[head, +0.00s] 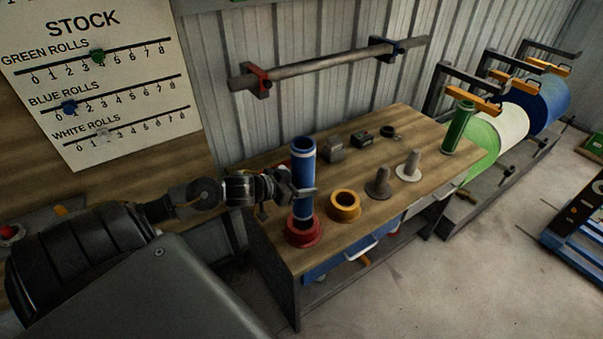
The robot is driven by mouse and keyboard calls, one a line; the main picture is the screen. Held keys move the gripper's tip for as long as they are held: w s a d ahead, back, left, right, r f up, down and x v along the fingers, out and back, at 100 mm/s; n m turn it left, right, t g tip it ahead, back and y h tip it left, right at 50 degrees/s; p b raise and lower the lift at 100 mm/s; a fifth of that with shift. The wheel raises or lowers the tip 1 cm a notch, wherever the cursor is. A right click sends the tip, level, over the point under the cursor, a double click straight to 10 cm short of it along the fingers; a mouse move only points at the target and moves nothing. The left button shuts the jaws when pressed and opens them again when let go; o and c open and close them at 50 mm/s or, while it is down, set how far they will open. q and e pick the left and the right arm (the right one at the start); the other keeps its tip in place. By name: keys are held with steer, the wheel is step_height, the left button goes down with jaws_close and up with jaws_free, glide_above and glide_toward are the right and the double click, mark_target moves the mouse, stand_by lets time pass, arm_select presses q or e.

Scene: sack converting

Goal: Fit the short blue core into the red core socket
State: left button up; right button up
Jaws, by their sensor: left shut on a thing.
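The blue core (303,165), a blue tube with pale bands, stands upright near the bench's front left. My left gripper (303,192) is shut on it at about mid-height, coming in from the left. The red core socket (304,234), a round red ring base, sits on the bench directly under the core. The core's lower end meets the socket's opening in the picture; I cannot tell how deep it sits or whether it hovers just above. My right gripper is not in view.
On the wooden bench (421,130) stand a yellow socket (344,205), a dark cone (379,184), a pale cone (409,167) and a green core (457,127). Small dark items lie behind. A bar (325,65) hangs on the wall. Large rolls (500,122) stand at right.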

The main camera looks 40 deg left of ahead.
mark_target(294, 208)
arm_select(q)
steer(key=shift+f+b, duration=0.6)
steer(key=shift+f, duration=0.7)
steer(key=shift+p, duration=0.65)
stand_by(0.5)
steer(key=shift+p, duration=0.65)
steer(key=shift+f+b, duration=1.95)
steer(key=shift+f, duration=1.65)
steer(key=o, duration=1.4)
steer(key=shift+s, duration=0.1)
